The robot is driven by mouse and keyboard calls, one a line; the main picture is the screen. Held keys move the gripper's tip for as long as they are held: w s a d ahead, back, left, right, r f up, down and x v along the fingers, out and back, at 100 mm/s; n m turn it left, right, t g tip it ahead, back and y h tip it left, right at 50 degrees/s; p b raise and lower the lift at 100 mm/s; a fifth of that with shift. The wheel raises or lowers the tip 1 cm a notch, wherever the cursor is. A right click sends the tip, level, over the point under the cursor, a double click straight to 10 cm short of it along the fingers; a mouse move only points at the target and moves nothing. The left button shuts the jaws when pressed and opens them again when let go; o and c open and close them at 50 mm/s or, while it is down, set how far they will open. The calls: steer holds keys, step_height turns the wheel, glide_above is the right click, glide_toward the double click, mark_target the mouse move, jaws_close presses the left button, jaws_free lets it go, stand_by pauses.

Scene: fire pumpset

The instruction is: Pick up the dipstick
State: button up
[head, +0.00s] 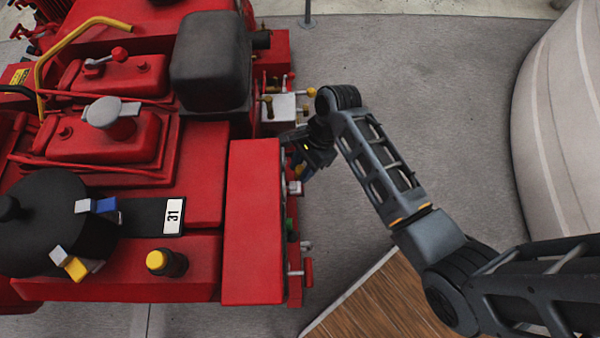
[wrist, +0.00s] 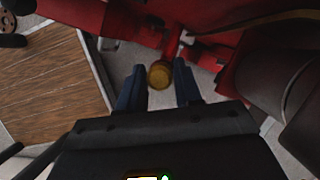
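In the wrist view, my gripper (wrist: 158,82) is open, its two dark blue fingers apart. A round yellow-brown knob (wrist: 159,77) shows between the fingertips, with a gap to each finger. It looks like the dipstick's handle, but its shaft is not visible, so I cannot be sure. I cannot tell how far below the fingertips it lies. In the head view, my gripper (head: 303,164) is beside the right side of the red pumpset (head: 255,220), and my arm hides part of that area.
Small levers with yellow knobs (head: 311,91) stick out of the pumpset's right side, close to my wrist. A red-handled valve (head: 308,272) is lower down. Grey floor (head: 430,100) is open to the right. A wooden platform (head: 375,305) and a large pale rounded body (head: 560,110) stand nearby.

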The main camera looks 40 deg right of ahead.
steer(key=c, duration=0.4)
steer(key=shift+r, duration=0.1)
steer(key=shift+c, duration=0.2)
step_height(320, 180, up, 18)
steer(key=p, duration=0.4)
steer(key=shift+p, duration=0.75)
